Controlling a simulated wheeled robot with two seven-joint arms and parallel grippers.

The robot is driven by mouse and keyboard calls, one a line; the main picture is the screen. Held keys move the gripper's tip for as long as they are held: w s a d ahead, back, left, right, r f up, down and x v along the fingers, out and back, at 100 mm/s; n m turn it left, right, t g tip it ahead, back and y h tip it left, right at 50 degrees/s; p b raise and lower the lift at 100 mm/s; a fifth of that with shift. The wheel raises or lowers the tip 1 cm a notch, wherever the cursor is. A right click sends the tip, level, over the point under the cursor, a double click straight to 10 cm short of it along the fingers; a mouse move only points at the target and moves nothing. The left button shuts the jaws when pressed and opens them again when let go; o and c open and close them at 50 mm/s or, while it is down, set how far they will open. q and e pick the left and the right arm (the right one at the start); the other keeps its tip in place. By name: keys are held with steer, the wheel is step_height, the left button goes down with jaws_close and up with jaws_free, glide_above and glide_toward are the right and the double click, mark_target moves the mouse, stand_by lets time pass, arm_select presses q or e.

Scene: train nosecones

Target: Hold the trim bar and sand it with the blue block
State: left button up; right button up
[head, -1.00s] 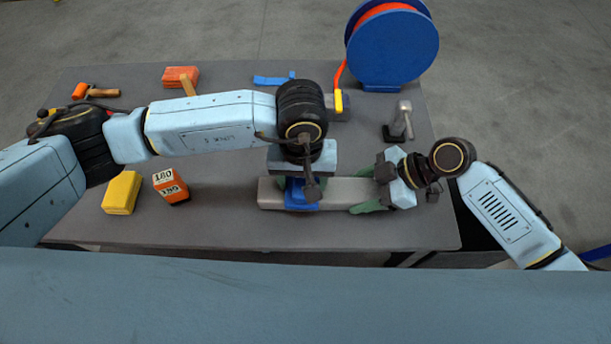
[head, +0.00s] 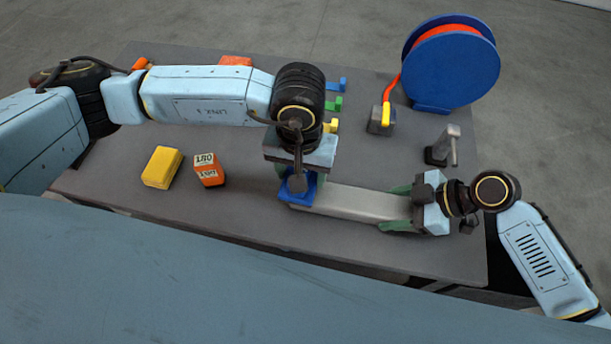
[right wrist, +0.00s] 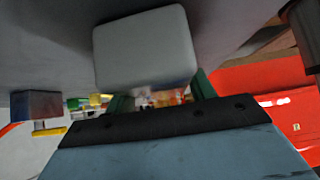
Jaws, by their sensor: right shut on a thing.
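The trim bar (head: 360,203) is a long light grey bar lying lengthwise above the table's front part. My right gripper (head: 393,208) has its green fingers on either side of the bar's right end and is shut on it. The bar's pale end (right wrist: 145,47) shows large in the right wrist view. The blue block (head: 309,190) is at the bar's left end, directly under my left gripper (head: 298,186).
A yellow block (head: 162,167) and an orange box (head: 209,170) stand left of the bar. A grey metal tool (head: 443,147) stands behind its right end. A blue reel (head: 455,68) with an orange hose is at the back right. Small coloured pieces (head: 336,104) lie behind the left arm.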

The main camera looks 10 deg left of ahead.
arm_select(q)
steer(key=shift+r, duration=2.75)
arm_select(e)
steer(key=o, duration=0.9)
steer(key=v, duration=1.2)
arm_select(q)
steer(key=shift+s+f, duration=0.1)
arm_select(e)
steer(key=shift+s, duration=0.15)
